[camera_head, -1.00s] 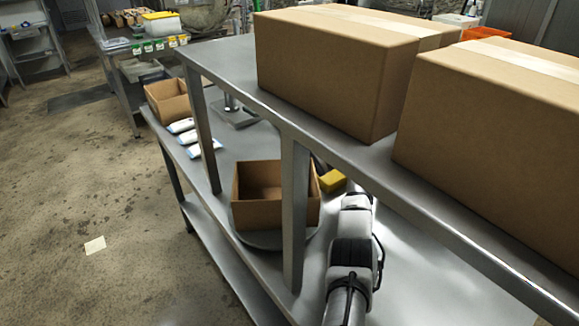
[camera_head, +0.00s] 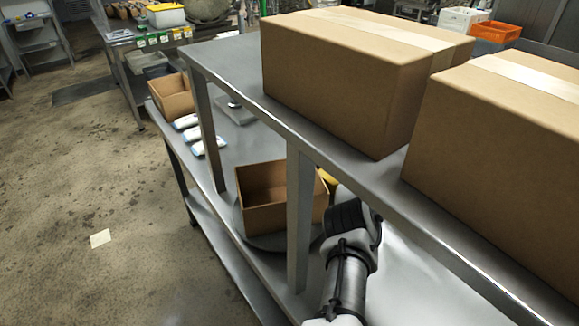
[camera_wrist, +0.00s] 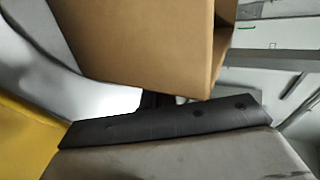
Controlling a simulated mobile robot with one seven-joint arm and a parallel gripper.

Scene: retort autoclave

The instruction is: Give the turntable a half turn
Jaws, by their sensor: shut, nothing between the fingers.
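The turntable (camera_head: 262,241) is a flat grey disc on the lower steel table, partly hidden by a shelf post. An open, empty-looking cardboard box (camera_head: 268,217) stands on it; its side also fills the upper middle of the wrist view (camera_wrist: 140,40). My arm reaches in from the bottom to the right side of the box, and its wrist hides my gripper in the head view. In the wrist view, the dark tips of my gripper (camera_wrist: 155,101) are shut and empty, close by the box's lower edge. I cannot tell whether they touch it.
Two large closed cartons (camera_head: 345,75) stand on the upper shelf, above and right of my arm. The shelf post (camera_head: 299,220) rises just in front of the turntable. White packets (camera_head: 198,137) and another open box (camera_head: 172,96) lie farther left on the lower table.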

